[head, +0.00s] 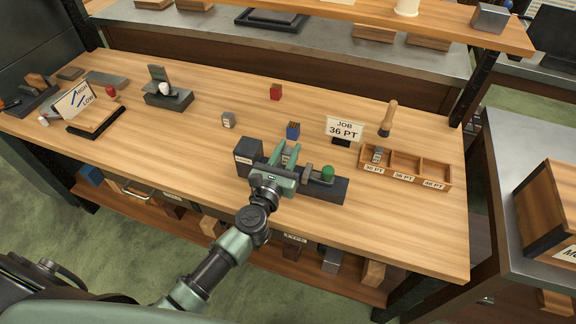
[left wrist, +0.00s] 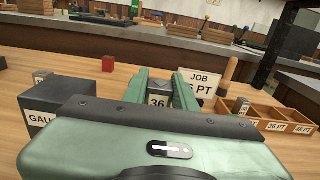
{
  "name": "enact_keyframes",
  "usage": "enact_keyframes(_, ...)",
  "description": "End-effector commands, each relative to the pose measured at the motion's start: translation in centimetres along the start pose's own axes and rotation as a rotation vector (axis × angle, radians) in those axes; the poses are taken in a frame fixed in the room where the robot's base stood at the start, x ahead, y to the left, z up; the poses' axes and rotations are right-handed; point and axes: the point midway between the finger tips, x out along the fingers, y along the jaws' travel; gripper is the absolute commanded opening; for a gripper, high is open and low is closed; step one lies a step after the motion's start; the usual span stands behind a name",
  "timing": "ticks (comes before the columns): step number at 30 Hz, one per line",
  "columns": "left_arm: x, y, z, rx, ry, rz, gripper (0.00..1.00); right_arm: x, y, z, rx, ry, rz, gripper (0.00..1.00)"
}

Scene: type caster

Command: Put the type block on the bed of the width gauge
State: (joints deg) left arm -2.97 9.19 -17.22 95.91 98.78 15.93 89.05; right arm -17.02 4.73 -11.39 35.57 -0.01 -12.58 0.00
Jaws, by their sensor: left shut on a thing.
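My left gripper (head: 287,152) is shut on a small grey type block (left wrist: 158,99), whose face reads 36 in the left wrist view. The block also shows between the fingers in the head view (head: 288,154). The width gauge has a dark end block (head: 249,156) on the left, and a dark base (head: 328,189) with a slider and green knob (head: 327,172) on the right. The gripper and block are over the gauge between these ends. My gripper hides most of the bed, so I cannot tell whether the block touches it. My right gripper is not in view.
A wooden tray (head: 405,179) with 30, 36 and 48 PT compartments stands right, a grey block in its left one. A JOB 36 PT sign (head: 344,131) stands behind the gauge. Blue (head: 293,130), grey (head: 228,120) and red (head: 275,92) blocks stand farther back.

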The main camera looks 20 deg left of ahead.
Motion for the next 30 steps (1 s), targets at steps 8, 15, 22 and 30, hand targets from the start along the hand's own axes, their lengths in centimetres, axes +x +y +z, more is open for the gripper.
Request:
enact_keyframes(8, 0.0, 0.0, -3.9, 0.002, -0.002, 0.000, 0.00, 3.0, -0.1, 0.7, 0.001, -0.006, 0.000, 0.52)
enact_keyframes(15, 0.0, 0.0, -3.8, 0.000, -0.003, 0.000, 0.00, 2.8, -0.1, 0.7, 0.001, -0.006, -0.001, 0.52)
enact_keyframes(22, 0.0, 0.0, -4.4, 0.000, 0.000, 0.000, 0.30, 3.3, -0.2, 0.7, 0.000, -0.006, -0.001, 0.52)
enact_keyframes(30, 0.0, 0.0, -4.3, 0.000, 0.001, 0.000, 0.49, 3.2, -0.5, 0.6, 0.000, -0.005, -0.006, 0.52)
